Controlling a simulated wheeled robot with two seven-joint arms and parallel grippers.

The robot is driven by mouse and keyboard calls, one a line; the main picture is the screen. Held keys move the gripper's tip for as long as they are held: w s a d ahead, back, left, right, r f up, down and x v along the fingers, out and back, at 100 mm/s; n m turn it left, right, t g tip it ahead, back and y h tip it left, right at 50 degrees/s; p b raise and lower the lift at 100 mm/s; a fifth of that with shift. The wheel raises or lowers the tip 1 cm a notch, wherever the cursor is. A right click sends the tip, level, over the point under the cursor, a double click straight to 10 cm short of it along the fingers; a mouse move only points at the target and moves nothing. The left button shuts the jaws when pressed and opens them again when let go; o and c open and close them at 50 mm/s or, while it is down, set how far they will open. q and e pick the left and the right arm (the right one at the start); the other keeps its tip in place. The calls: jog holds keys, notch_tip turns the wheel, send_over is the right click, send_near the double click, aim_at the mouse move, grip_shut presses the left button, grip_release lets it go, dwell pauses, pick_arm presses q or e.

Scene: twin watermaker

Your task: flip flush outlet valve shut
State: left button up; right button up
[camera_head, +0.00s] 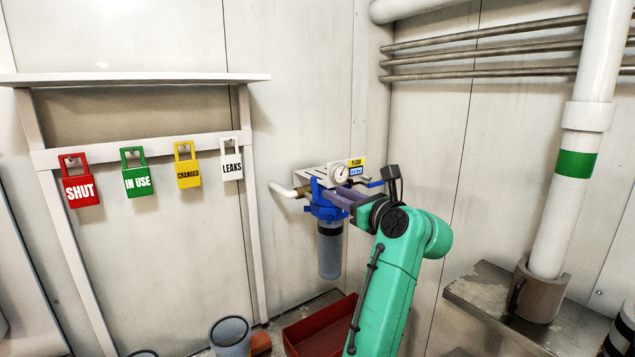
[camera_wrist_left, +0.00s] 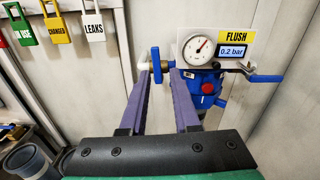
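The flush filter unit has a blue head (camera_head: 326,209) with a clear bowl (camera_head: 330,252) below. Above it are a gauge (camera_wrist_left: 199,47) and a yellow FLUSH label (camera_wrist_left: 236,37) over a 0.2 bar readout. A blue lever (camera_wrist_left: 156,64) stands upright on the left side pipe. Another blue lever (camera_wrist_left: 264,78) lies roughly level on the right side. No label shows which valve is the outlet. My left gripper (camera_wrist_left: 158,73) is open, its purple fingers apart, with the upright lever appearing between the tips; contact cannot be told. My right gripper is not in view.
Tags SHUT (camera_head: 80,190), IN USE (camera_head: 138,181), CHANGED (camera_head: 187,174) and LEAKS (camera_head: 232,167) hang on a rail at left. A red tray (camera_head: 318,335) and grey bucket (camera_head: 230,335) stand below. A white pipe (camera_head: 562,205) rises at right.

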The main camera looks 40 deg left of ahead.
aim_at(316, 185)
pick_arm(q)
jog(key=x, duration=0.2)
jog(key=p+x, duration=0.1)
jog(key=x, duration=0.2)
jog(key=p+x, duration=0.1)
jog(key=x, duration=0.2)
jog(key=shift+s+a+r, duration=0.1)
jog(key=shift+s+r, duration=0.1)
jog(key=shift+s, duration=0.15)
jog(key=shift+w+a+f, duration=0.15)
jog(key=shift+w+a, duration=0.05)
jog(key=shift+a, duration=0.1)
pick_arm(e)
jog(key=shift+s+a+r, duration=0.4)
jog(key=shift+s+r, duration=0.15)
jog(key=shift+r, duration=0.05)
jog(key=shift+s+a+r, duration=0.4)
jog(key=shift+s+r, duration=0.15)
pick_arm(q)
jog(key=shift+s, duration=0.1)
jog(key=shift+c, duration=0.3)
grip_shut()
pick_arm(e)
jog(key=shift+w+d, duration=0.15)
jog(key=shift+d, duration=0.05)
